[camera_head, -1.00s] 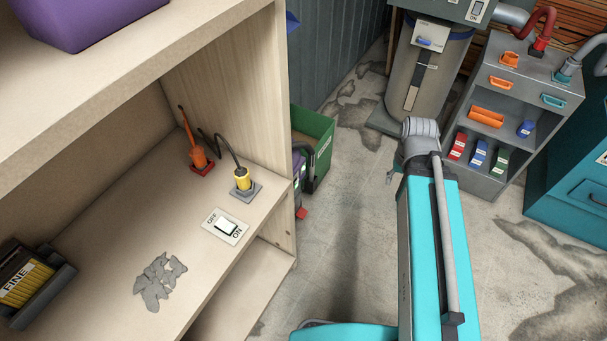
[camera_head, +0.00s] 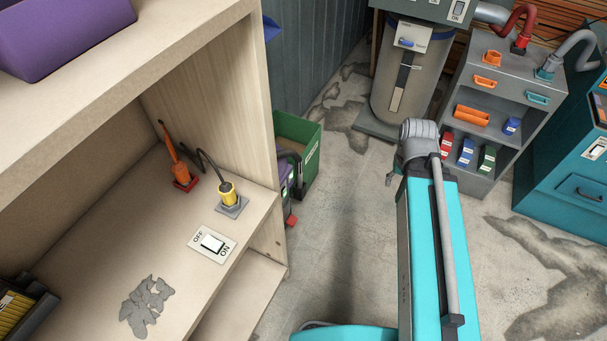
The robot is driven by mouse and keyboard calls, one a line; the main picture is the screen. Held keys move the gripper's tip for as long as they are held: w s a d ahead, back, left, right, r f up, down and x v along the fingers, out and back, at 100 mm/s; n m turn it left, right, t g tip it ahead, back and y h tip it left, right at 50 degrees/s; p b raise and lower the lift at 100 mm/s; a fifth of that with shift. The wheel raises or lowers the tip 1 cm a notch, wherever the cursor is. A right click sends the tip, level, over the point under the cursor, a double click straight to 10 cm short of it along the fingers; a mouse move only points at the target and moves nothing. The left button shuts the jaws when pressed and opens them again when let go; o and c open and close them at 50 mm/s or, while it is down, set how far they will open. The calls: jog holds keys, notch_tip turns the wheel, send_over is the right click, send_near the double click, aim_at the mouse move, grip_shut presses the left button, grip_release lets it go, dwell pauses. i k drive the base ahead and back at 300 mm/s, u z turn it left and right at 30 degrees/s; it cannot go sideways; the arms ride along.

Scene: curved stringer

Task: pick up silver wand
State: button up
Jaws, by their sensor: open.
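I cannot make out a silver wand in this view. My turquoise arm reaches up from the bottom, right of centre, to a grey joint. My gripper (camera_head: 389,181) is mostly hidden behind that joint; only a small grey piece shows at its left side, over the concrete floor. It touches nothing that I can see.
A wooden shelf unit (camera_head: 262,140) on the left holds an orange tool (camera_head: 174,157), a yellow plug (camera_head: 227,192), an OFF/ON switch (camera_head: 212,244) and grey scraps (camera_head: 147,305). A green bin (camera_head: 311,160), a grey cabinet (camera_head: 477,185) and a teal cabinet (camera_head: 545,190) stand beyond. Floor between is clear.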

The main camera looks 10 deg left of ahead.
aim_at(298, 166)
jog(key=i, duration=0.85)
jog(key=u, duration=0.05)
